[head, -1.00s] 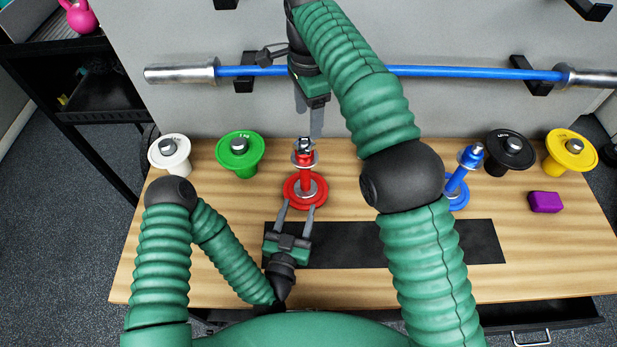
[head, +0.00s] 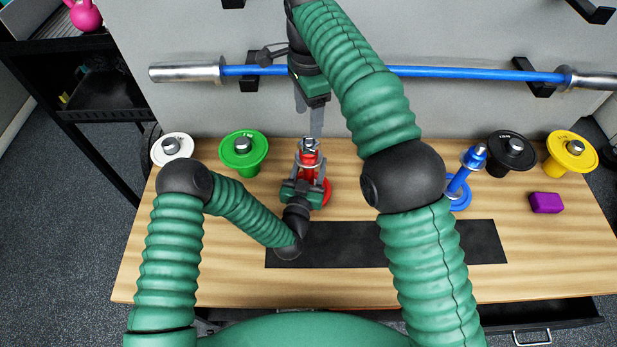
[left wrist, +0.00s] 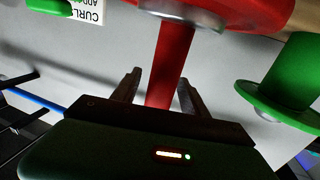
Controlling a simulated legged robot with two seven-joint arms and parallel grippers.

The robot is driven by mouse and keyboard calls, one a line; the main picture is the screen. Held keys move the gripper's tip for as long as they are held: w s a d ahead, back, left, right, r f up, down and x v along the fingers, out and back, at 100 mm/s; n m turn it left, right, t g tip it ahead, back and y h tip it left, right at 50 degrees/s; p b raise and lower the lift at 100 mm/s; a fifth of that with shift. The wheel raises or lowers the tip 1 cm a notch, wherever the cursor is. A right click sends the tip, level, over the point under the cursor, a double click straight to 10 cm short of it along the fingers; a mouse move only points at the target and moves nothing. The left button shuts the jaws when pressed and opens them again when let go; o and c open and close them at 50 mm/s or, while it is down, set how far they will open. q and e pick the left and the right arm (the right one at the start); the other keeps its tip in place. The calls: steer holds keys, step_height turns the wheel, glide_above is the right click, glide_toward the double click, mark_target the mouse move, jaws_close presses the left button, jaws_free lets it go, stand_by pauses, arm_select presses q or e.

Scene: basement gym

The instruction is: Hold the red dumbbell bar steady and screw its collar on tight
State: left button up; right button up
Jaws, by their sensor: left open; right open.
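The red dumbbell bar (head: 308,158) stands upright on the wooden bench, with a red plate (head: 327,190) at its foot and a silver collar (head: 309,145) at its top. My left gripper (head: 308,172) is open, with its fingers on either side of the red bar. The left wrist view shows the red bar (left wrist: 170,65) between the two open fingertips (left wrist: 160,85), with a gap to each. My right gripper (head: 309,117) is open and points down above the collar. My left gripper hides part of the red plate.
A blue dumbbell (head: 459,183) stands to the right. White (head: 172,148), green (head: 243,150), black (head: 511,150) and yellow (head: 570,153) plates sit along the back. A purple block (head: 545,203) lies at the right. A blue barbell (head: 450,73) hangs on the wall. The black mat (head: 420,243) is clear at its right.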

arm_select(q)
steer(key=shift+a, duration=0.15)
jaws_close()
stand_by(1.3)
